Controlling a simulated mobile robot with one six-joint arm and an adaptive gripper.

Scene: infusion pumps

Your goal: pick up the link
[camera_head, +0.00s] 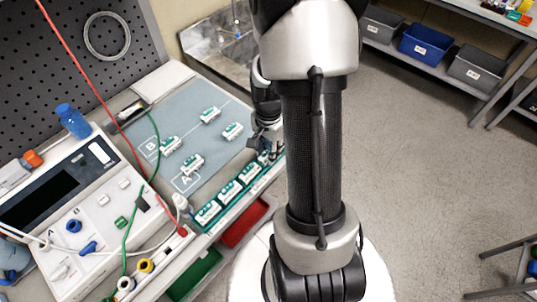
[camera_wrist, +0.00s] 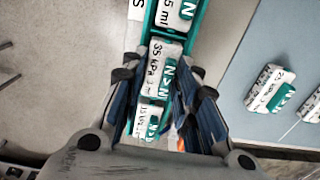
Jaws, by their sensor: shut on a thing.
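The links appear to be small white blocks with green sides and printed labels. My gripper (camera_head: 265,145) is at the far end of a teal rack (camera_head: 214,226) in the head view, low over it. In the wrist view my gripper (camera_wrist: 163,95) has its dark blue fingers on both sides of a white and green link (camera_wrist: 147,118) and is shut on it. Another link (camera_wrist: 160,68), marked 35 kPa, sits just beyond it in the teal rack. The fingers hide part of the held link, and I cannot tell whether it is clear of the rack.
Several similar links, including one (camera_head: 193,163), lie on the grey-blue mat (camera_head: 195,95). A white device (camera_head: 75,215) with cables stands left of the rack. Red (camera_head: 243,228) and green (camera_head: 196,274) bins are below. Open floor is to the right.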

